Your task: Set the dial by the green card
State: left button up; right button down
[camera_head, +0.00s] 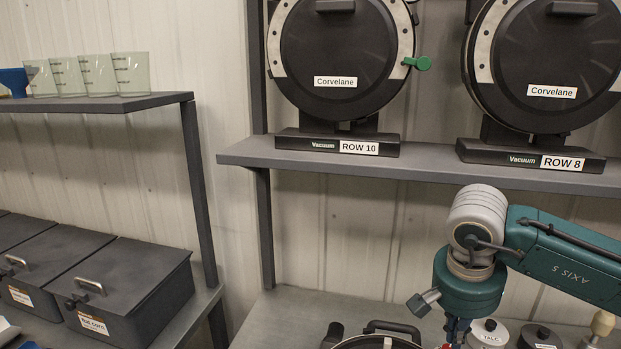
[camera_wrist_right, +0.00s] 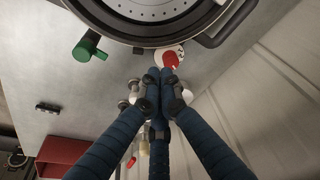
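No green card shows in either view. In the right wrist view, a small white round dial (camera_wrist_right: 163,59) with a red part (camera_wrist_right: 170,57) sits at the edge of a dark-rimmed meter with a silver perforated disc (camera_wrist_right: 150,10). My right gripper (camera_wrist_right: 162,76) has its blue fingers drawn together, their tips just short of the red part; I see nothing clearly held between them. In the head view, this gripper (camera_head: 455,332) points down at the bottom edge, its tips cut off, beside a dark-rimmed device (camera_head: 390,328) on the bench. My left gripper is not in view.
A ROW 10 meter (camera_head: 340,60) with a green knob (camera_head: 418,63) and a ROW 8 meter (camera_head: 545,60) stand on the shelf (camera_head: 420,160). Jars (camera_head: 490,332) stand right of my gripper. Lidded bins (camera_head: 125,285) and clear cups (camera_head: 95,75) are left.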

jog(key=m+p, duration=0.1)
jog(key=m, duration=0.2)
jog(key=shift+a+m+y, duration=0.1)
jog(key=shift+m+y, duration=0.2)
jog(key=m+p, duration=0.2)
jog(key=m, duration=0.4)
jog(key=shift+w+y, duration=0.1)
jog(key=shift+y, duration=0.3)
jog(key=m+p, duration=0.1)
jog(key=m, duration=0.2)
jog(key=shift+m+y, duration=0.3)
jog(key=shift+m, duration=0.1)
jog(key=d+f+m+y, duration=0.1)
jog(key=f+m, duration=0.2)
jog(key=m, duration=0.8)
jog(key=d+f+m+y+p, duration=0.1)
jog(key=d+f+m, duration=0.1)
jog(key=m, duration=0.9)
jog(key=shift+w+d+f+m, duration=0.2)
jog(key=shift+f+m, duration=0.2)
jog(key=shift+f, duration=0.2)
